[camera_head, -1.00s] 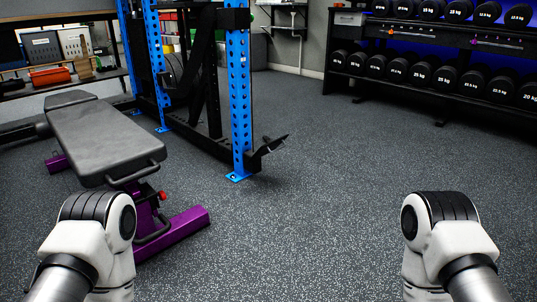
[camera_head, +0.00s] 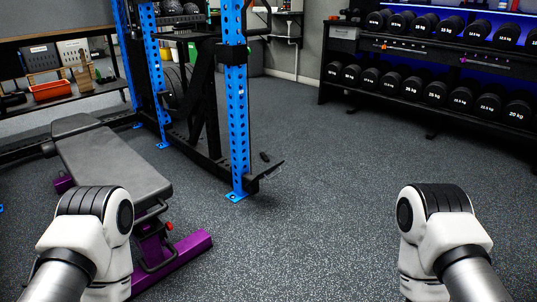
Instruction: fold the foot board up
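A dark, flat, tilted plate (camera_head: 267,171) sticks out at the foot of the front blue rack upright (camera_head: 236,120). It may be the foot board, but it is small and dark, and I cannot tell its hinge or exact angle. Nothing of mine touches it. My two arms show only as white and black links at the lower left and lower right. Both grippers are outside the picture.
A grey padded bench (camera_head: 108,160) with a purple base (camera_head: 180,262) stands at the left, close to my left arm. A dumbbell rack (camera_head: 345,100) stands at the back right. The speckled floor (camera_head: 320,210) between is clear.

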